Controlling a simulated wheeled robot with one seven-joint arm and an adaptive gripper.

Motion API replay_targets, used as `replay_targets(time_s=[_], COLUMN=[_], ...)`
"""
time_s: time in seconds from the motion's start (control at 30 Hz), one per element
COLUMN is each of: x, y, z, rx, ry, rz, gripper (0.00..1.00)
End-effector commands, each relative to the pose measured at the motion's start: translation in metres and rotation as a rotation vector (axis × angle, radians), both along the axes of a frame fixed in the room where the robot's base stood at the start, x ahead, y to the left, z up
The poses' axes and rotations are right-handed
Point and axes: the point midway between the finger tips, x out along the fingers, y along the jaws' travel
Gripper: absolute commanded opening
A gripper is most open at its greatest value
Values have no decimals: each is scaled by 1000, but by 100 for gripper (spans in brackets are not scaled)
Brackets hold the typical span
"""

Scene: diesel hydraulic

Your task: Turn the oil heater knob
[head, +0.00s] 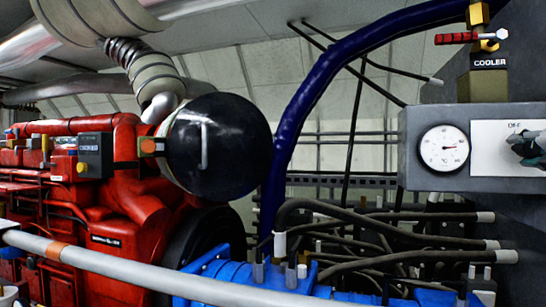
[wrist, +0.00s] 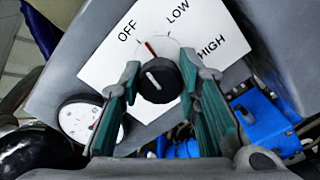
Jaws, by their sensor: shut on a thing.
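The oil heater knob (wrist: 160,84) is black and round, on a white plate (wrist: 98,65) lettered OFF, LOW and HIGH. Its white line points up and left, roughly toward OFF. A red mark (wrist: 151,48) is on the plate just above the knob. My gripper (wrist: 160,76) has a green-padded finger on each side of the knob and is shut on it. In the head view, my gripper (head: 530,146) is at the right edge, in front of the white plate (head: 490,162), and hides the knob there. Only the OFF label is readable there.
A round temperature gauge (head: 444,148) sits left of the plate on the grey box (head: 412,125). A red-handled COOLER valve (head: 470,38) stands above. Black hoses (head: 390,225) and a blue pipe (head: 318,85) run nearby. A red engine (head: 140,185) is at left.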

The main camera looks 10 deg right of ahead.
Motion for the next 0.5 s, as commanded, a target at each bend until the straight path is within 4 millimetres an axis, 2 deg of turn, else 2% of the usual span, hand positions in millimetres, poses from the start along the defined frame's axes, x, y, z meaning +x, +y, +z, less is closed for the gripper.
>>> replay_targets(time_s=[0.2,0.5], x=[1,1], y=[0,0], z=[-3,-2], rx=[-105,-170], ry=[55,87], rz=[1,1], gripper=[2,2])
